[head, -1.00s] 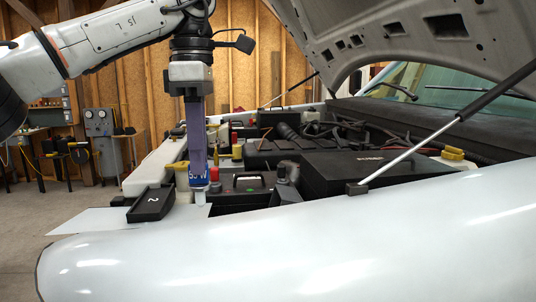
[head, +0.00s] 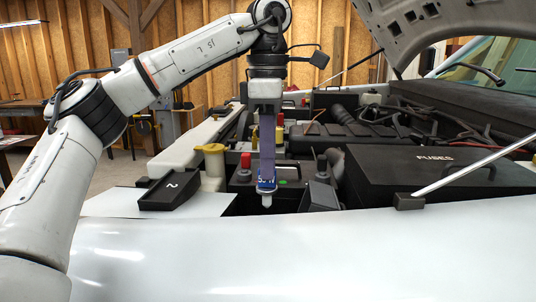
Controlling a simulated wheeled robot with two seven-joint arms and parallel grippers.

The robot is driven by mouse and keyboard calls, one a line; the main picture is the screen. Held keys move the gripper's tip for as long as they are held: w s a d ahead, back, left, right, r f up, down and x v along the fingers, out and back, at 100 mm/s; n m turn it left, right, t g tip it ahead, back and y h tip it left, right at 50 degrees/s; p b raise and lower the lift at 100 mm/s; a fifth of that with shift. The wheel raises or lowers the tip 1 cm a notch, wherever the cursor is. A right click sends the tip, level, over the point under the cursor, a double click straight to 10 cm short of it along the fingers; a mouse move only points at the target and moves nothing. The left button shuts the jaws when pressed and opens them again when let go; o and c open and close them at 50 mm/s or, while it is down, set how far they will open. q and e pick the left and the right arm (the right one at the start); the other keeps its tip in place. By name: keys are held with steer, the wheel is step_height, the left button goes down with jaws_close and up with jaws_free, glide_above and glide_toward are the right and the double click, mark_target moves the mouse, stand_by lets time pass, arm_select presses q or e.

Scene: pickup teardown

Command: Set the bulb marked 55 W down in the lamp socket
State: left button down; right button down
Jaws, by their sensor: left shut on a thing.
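My left gripper (head: 266,178) reaches down from above, its long violet-grey fingers shut on a bulb (head: 267,199). The bulb has a blue band with white marking and a pale, narrow lower end pointing down. The marking is too small and partly covered to read now. The bulb is upright in front of the black battery, over or just behind a dark gap at the inner edge of the white fender. I cannot make out the lamp socket for certain; I see no contact between bulb and socket. My right gripper is not in view.
A black tray marked 2 (head: 169,190) lies on the left. Beside it stands a yellow-capped reservoir (head: 212,163). A dark grey block (head: 320,194) stands close right of the bulb, then the black FUSES box (head: 437,172). The white fender (head: 270,255) fills the front.

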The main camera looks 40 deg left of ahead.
mark_target(268, 203)
arm_select(q)
steer(key=shift+f, duration=3.9)
steer(key=shift+f+b, duration=0.55)
steer(key=shift+f, duration=0.3)
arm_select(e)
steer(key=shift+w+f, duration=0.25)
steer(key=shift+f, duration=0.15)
arm_select(q)
steer(key=c, duration=1.8)
jaws_free()
steer(key=shift+o, duration=0.2)
